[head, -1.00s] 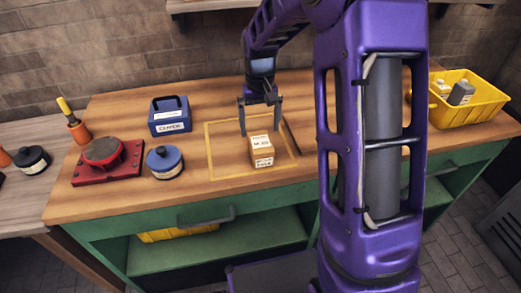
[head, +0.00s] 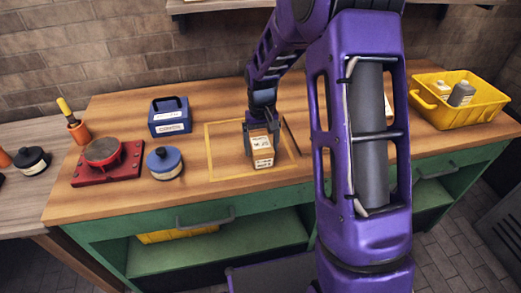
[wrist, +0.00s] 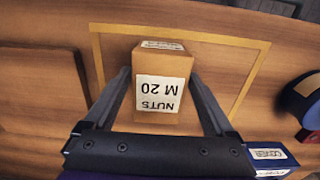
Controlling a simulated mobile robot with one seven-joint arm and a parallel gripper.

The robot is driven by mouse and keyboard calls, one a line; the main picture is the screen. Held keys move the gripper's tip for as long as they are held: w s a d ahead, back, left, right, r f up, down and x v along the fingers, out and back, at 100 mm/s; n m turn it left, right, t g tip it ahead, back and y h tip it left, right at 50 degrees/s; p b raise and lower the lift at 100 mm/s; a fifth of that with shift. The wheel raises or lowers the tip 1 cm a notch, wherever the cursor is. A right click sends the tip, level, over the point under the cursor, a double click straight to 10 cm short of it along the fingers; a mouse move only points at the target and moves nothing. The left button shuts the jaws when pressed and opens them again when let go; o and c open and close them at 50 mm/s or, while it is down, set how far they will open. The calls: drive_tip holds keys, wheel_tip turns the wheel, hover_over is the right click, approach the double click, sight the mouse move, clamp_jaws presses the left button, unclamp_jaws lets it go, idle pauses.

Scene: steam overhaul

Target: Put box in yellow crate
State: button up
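The box (head: 262,151) is a small tan carton with a white label. It stands upright on the wooden bench inside a yellow outlined square. In the wrist view, the box (wrist: 163,82) has a label reading "NUTS M 20", upside down. My gripper (head: 262,135) is lowered over it, one finger on each side. In the wrist view, the fingers of my gripper (wrist: 160,82) look open, close beside the box; contact is not clear. The yellow crate (head: 459,113) stands at the bench's right end with a grey item and a pale item inside.
A blue case (head: 170,117), a blue round tin (head: 165,162) and a red base with a round top (head: 106,165) stand left of the square. A dark thin strip (head: 290,137) lies by its right side. My arm hides part of the bench between box and crate.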

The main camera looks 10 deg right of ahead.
clamp_jaws()
drive_tip(key=shift+r, duration=0.15)
